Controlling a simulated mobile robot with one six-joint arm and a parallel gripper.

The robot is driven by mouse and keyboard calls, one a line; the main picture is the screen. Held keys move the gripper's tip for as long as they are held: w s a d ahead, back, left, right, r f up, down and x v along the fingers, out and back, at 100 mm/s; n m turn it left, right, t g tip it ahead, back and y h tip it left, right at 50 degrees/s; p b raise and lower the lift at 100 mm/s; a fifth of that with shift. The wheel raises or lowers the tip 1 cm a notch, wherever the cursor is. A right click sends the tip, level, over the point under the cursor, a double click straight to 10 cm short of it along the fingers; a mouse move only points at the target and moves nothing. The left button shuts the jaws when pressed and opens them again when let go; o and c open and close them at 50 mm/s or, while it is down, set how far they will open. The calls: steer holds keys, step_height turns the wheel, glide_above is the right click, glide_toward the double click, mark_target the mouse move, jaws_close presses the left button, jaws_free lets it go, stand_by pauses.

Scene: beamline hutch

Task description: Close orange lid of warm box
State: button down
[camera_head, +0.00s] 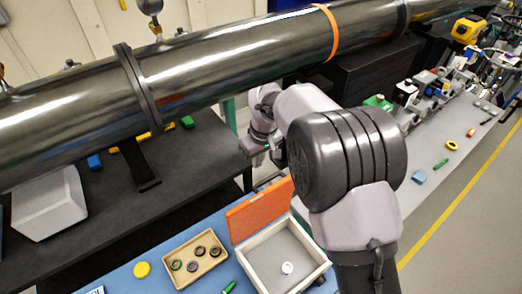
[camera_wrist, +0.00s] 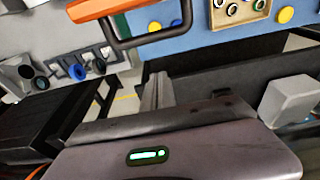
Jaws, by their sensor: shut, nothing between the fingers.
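The warm box (camera_head: 246,264) is a white open-topped box on the blue bench at the lower middle of the head view. Its orange lid (camera_head: 260,210) is open, standing up along the box's far edge. In the wrist view the lid's orange edge (camera_wrist: 100,9) shows at the top, with a dark loop-shaped handle (camera_wrist: 148,38) beside it. My gripper (camera_wrist: 157,92) is shut and empty, apart from the lid. In the head view it is partly hidden behind my arm, beyond the lid.
A white round piece (camera_head: 287,268) lies inside the box. A tan tray (camera_head: 181,277) with several dark rings and a yellow disc (camera_head: 142,269) lie to the left. A large metal pipe (camera_head: 210,70) crosses above the dark bench. A grey block (camera_head: 48,203) stands at left.

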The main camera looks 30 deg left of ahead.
steer(key=d, duration=0.1)
steer(key=s+d+f, duration=0.1)
steer(key=d, duration=0.1)
steer(key=shift+s+d+f, duration=0.15)
steer(key=shift+s+f, duration=0.05)
steer(key=shift+s, duration=0.15)
steer(key=shift+f+b, duration=0.1)
steer(key=shift+b, duration=0.3)
